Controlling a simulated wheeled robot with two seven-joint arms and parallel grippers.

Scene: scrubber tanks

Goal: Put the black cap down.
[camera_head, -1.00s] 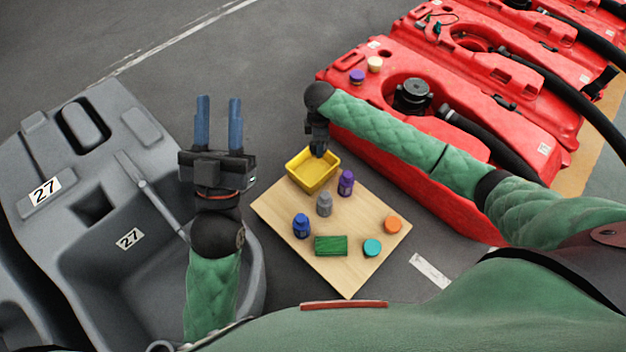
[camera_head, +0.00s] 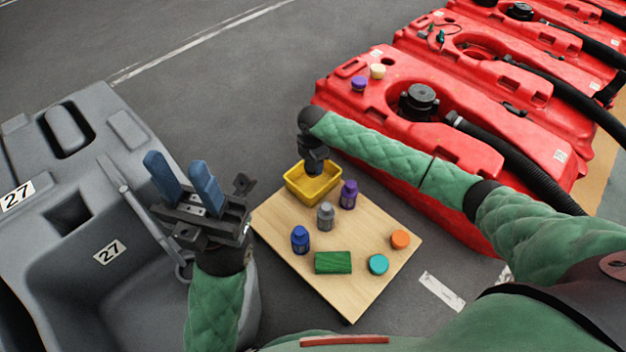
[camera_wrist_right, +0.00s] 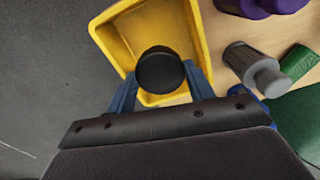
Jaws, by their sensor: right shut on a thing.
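The black cap (camera_wrist_right: 160,70) is round and dark in the right wrist view. My right gripper (camera_wrist_right: 160,82) is shut on it, with a blue finger on each side. The cap is over the yellow tray (camera_wrist_right: 108,40); whether it touches the tray floor I cannot tell. In the head view my right gripper (camera_head: 313,165) points down into the yellow tray (camera_head: 323,197), and the cap is hidden there. My left gripper (camera_head: 175,163) is open and empty, tilted, above the grey tank at the left.
Red tanks (camera_head: 360,118) stand behind; a grey tank (camera_head: 60,225) is left.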

